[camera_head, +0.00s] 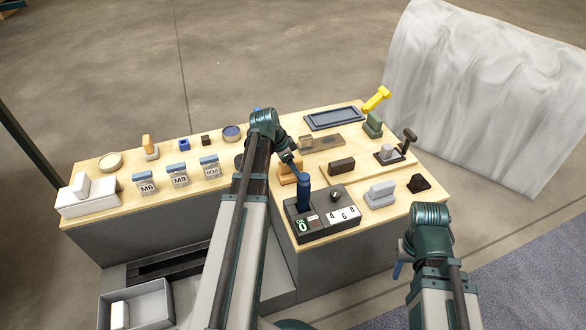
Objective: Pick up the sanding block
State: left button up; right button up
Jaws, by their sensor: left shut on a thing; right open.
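My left gripper (291,162) reaches over the middle of the table and is shut on a tan, wood-coloured block (286,179), partly hidden behind the gripper and a dark blue lever. The block is low over the tabletop; I cannot tell whether it touches it. A dark brown rectangular block (341,165) lies flat to its right, apart from the gripper. I cannot tell for sure which of the two is the sanding block. My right gripper (398,269) is open off the table's right front edge, mostly hidden by its own wrist.
A grey control box (317,232) with the blue lever stands at the front edge. A blue-grey tray (333,118) lies at the back.

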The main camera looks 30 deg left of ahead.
aim_at(295, 159)
pick_arm(q)
jog(key=shift+r+p, duration=0.55)
jog(key=shift+r, duration=0.05)
notch_tip(295, 159, up, 3)
jog(key=p, duration=0.3)
jog(key=s+a, duration=0.2)
jog(key=s, duration=0.5)
jog(key=s+a, duration=0.2)
jog(key=s, duration=0.6)
jog(key=shift+s+a+r+p, duration=0.15)
jog(key=shift+a+r+p, duration=0.2)
jog(key=o, duration=0.9)
jog(key=c, duration=0.6)
